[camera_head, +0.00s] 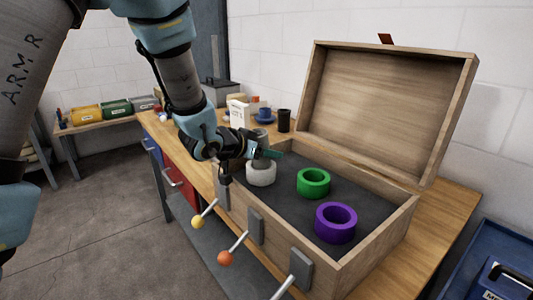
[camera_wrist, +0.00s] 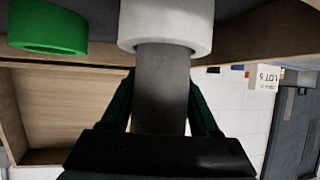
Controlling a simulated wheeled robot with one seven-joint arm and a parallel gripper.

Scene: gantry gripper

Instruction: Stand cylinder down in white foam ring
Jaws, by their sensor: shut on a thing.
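A grey cylinder (camera_wrist: 160,90) is between the two dark green fingers of my gripper (camera_wrist: 161,100), which is shut on it. In the head view the cylinder (camera_head: 262,134) stands about upright above the white foam ring (camera_head: 261,176). In the wrist view its lower end meets the top opening of the white ring (camera_wrist: 168,20). I cannot tell how far it is inside, as the ring's hole is mostly hidden. My gripper (camera_head: 268,153) is just above the ring in the head view.
A green ring (camera_head: 313,183) and a purple ring (camera_head: 335,223) lie on the dark floor of the wooden box (camera_head: 385,240). Its lid (camera_head: 388,100) is open at the back. A dark cup (camera_head: 284,121) and a blue cup (camera_head: 264,114) stand behind the box.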

